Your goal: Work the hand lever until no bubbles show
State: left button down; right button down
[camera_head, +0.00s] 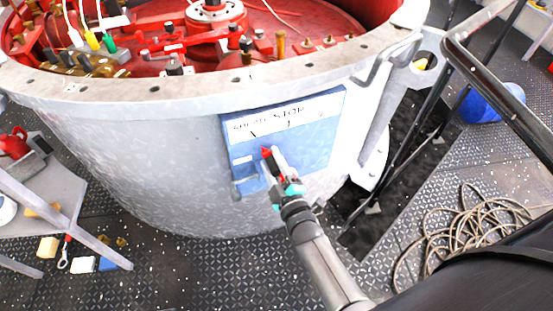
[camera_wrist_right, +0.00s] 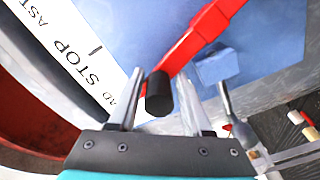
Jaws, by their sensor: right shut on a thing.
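A red hand lever (camera_wrist_right: 195,45) with a black grip (camera_wrist_right: 158,95) is mounted on a blue panel (camera_head: 318,137) on the side of the grey drum. The panel's white strip reads STOP in the middle, with part of another word at its end in the right wrist view. My right gripper (camera_head: 273,164) is at the panel's lower left. In the right wrist view its two fingers (camera_wrist_right: 162,100) stand either side of the black grip and hold it. The lever's red part (camera_head: 266,152) just shows past the fingers. I cannot make out any bubbles. My left gripper is out of view.
The drum's grey rim (camera_head: 190,92) surrounds red machinery. A black handrail (camera_head: 500,95) stands at the right, with a coiled rope (camera_head: 460,235) on the deck. A grey table (camera_head: 62,195) is at the left, with small parts on the floor below.

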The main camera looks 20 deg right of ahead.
jog(key=shift+a, duration=0.1)
jog(key=c, duration=0.6)
grip_release()
jog(key=shift+s, duration=0.1)
jog(key=shift+s, duration=0.25)
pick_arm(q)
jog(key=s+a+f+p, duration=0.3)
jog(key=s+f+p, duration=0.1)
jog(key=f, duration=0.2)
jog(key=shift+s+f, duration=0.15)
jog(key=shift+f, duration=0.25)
pick_arm(e)
jog(key=s, duration=1.4)
jog(key=shift+s, duration=0.3)
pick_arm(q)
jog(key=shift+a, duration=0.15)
